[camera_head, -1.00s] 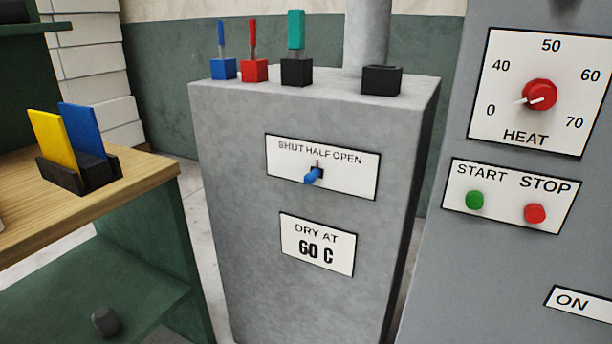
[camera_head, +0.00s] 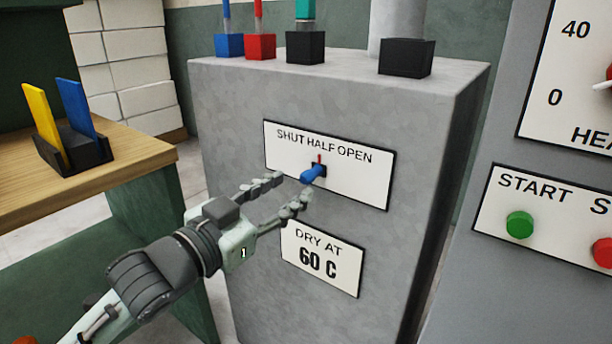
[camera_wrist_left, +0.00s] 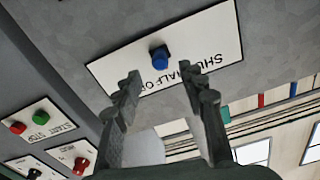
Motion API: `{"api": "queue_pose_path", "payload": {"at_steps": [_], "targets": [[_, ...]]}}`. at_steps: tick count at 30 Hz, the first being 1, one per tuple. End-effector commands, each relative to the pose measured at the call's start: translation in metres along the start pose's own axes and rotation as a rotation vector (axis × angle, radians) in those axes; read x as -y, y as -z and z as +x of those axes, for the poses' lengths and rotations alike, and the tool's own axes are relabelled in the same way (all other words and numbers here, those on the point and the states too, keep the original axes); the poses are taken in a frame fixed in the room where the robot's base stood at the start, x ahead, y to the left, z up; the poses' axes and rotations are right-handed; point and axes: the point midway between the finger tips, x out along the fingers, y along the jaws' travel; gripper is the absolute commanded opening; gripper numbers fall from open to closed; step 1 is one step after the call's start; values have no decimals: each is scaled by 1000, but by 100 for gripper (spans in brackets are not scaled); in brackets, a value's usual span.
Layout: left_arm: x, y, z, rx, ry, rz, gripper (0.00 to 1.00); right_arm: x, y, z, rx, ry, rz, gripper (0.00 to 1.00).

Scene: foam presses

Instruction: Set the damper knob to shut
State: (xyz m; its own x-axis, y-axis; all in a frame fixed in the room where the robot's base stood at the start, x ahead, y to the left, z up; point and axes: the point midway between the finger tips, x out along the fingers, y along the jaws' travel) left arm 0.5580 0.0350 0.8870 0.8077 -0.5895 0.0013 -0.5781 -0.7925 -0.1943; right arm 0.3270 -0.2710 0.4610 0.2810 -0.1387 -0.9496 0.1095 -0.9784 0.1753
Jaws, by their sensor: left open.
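The damper knob (camera_head: 314,173) is a small blue knob with a red mark above it, on a white plate (camera_head: 362,184) lettered SHUT, HALF, OPEN. The red mark stands below the word HALF. My left gripper (camera_head: 287,190) is open, just left of and below the knob, with its fingertips pointing at the plate. In the left wrist view the blue knob (camera_wrist_left: 160,58) lies beyond and between the open fingertips (camera_wrist_left: 160,82), apart from them. The fingers cover part of the lettering there. My right gripper is not in view.
The plate is on a grey cabinet (camera_head: 230,115), above a DRY AT 60 C sign (camera_head: 320,262). Tools in blocks stand on its top. At right is a panel with a green START button (camera_head: 519,225). A wooden bench (camera_head: 130,150) stands at left.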

Motion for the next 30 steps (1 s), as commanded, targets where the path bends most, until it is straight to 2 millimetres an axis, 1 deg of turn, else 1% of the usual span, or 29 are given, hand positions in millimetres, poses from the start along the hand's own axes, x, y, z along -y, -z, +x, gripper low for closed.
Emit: {"api": "queue_pose_path", "payload": {"at_steps": [1,3,9,14,21,22,23,30], "targets": [[0,2,9,-2,0,-1,41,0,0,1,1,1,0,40],[1,2,21,-2,1,-1,41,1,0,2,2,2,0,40],[1,1,49,0,2,0,41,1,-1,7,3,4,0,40],[0,0,60,1,1,1,41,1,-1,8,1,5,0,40],[0,0,60,1,2,1,41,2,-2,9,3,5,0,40],[0,0,60,1,2,1,40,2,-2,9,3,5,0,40],[0,0,60,1,2,1,36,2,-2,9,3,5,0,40],[1,0,60,1,2,1,6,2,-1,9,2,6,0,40]]}}
